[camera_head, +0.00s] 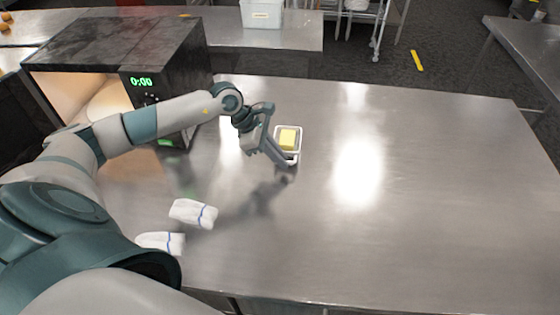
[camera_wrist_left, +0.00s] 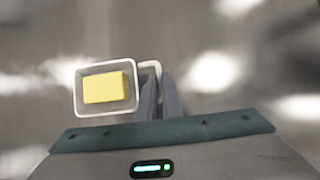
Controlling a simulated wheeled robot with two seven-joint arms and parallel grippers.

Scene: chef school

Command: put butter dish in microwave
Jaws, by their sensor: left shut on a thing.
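The butter dish (camera_head: 297,154) is a small white rectangular dish with a yellow block of butter (camera_head: 288,139) in it. It is over the steel table, right of the microwave (camera_head: 115,45). I cannot tell how far the dish is above the table. The microwave is dark, stands at the left and has a lit, open cavity. My left arm hides part of its front.
The table's middle and right are clear. A white container (camera_head: 262,14) stands on the counter behind.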

